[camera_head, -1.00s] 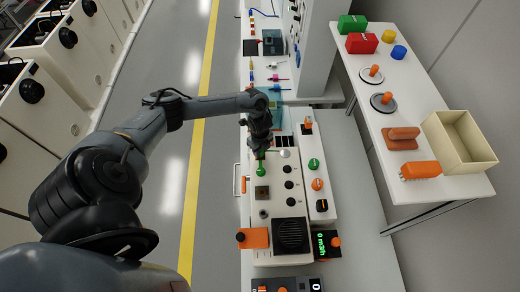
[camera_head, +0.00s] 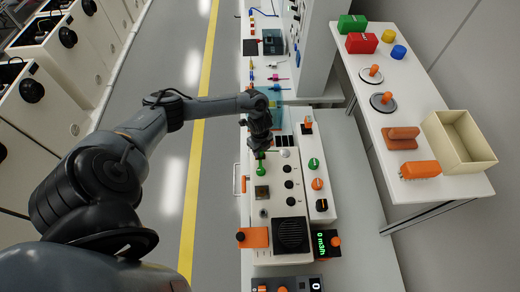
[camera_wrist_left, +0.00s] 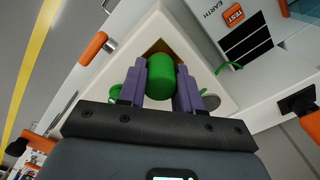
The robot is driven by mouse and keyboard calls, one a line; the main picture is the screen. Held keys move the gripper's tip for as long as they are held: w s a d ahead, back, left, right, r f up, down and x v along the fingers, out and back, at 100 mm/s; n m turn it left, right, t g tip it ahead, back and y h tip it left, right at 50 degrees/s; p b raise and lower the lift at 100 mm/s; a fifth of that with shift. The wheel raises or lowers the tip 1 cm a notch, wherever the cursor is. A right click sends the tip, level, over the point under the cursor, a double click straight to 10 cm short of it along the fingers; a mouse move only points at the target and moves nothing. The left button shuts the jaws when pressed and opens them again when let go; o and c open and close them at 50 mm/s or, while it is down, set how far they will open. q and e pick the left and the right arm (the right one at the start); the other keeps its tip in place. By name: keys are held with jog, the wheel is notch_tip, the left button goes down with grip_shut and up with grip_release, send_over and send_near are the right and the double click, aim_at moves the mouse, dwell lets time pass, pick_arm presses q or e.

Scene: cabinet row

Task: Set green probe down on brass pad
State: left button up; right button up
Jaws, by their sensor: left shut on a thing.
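The green probe (camera_head: 261,168) is below my left gripper (camera_head: 259,153) in the head view, over the pale panel of the bench unit. In the left wrist view the probe (camera_wrist_left: 160,76) is between the two purple fingers of the left gripper (camera_wrist_left: 160,88), which is shut on it. The brass pad (camera_head: 262,192) is a small brownish square on the panel, just nearer than the probe in the head view. The probe's lower end is hidden in the wrist view, so I cannot tell whether it touches anything. My right gripper is not in view.
A dark square grille (camera_head: 291,234) and an orange block (camera_head: 255,238) are at the panel's near end. Black knobs (camera_head: 289,185) line the panel right of the pad. A strip with coloured knobs (camera_head: 316,180) stands beside it. A side table holds a cream bin (camera_head: 432,132).

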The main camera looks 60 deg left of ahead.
pick_arm(q)
jog(key=o, duration=1.2)
jog(key=shift+c, duration=0.2)
jog(key=shift+r, duration=0.1)
